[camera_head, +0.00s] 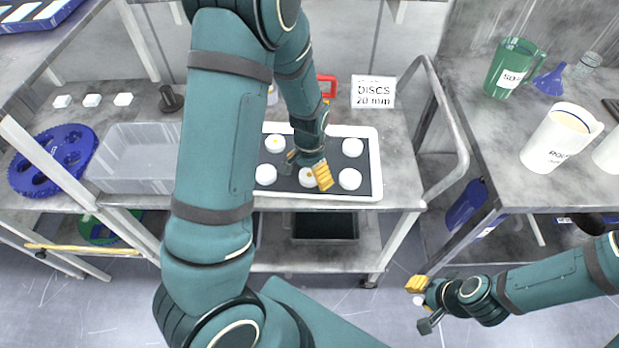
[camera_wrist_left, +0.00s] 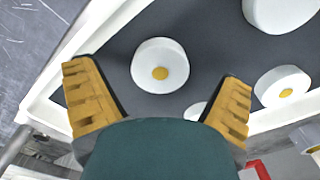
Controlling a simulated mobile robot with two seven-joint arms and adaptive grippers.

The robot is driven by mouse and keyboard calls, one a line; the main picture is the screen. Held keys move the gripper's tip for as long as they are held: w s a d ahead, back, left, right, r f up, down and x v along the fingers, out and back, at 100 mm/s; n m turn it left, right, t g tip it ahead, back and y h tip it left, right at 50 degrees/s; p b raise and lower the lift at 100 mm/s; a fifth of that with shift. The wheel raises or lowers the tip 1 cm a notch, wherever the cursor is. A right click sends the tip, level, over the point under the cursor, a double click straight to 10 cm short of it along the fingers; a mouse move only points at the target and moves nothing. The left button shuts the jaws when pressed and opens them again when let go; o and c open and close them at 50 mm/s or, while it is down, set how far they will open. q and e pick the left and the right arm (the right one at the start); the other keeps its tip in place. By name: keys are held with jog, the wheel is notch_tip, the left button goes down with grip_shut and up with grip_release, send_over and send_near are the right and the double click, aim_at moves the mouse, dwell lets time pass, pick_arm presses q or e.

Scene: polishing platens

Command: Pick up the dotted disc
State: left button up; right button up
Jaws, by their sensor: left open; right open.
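A white tray (camera_head: 377,188) with a dark lining holds several white discs. In the left wrist view, a white disc with a yellow dot (camera_wrist_left: 160,54) lies on the lining, between and just beyond the fingers of my open left gripper (camera_wrist_left: 160,92). A second dotted disc (camera_wrist_left: 283,80) is at the right. In the head view, my left gripper (camera_head: 307,170) is above the tray's front middle disc (camera_head: 307,181), partly covering it. The back left disc (camera_head: 275,143) also shows a yellow dot. My right gripper (camera_head: 419,304) is open and empty, low over the floor.
A sign reading "DISCS 20 mm" (camera_head: 373,93) stands behind the tray. A clear bin (camera_head: 135,160) and a blue holed wheel (camera_head: 50,160) are to the left. The right bench carries a green jug (camera_head: 510,70) and a white jug (camera_head: 556,140). A metal rail (camera_head: 455,115) borders the tray's table.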

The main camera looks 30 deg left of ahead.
pick_arm(q)
jog(key=shift+f, duration=0.75)
jog(key=c, duration=1.4)
jog(key=shift+r, duration=0.2)
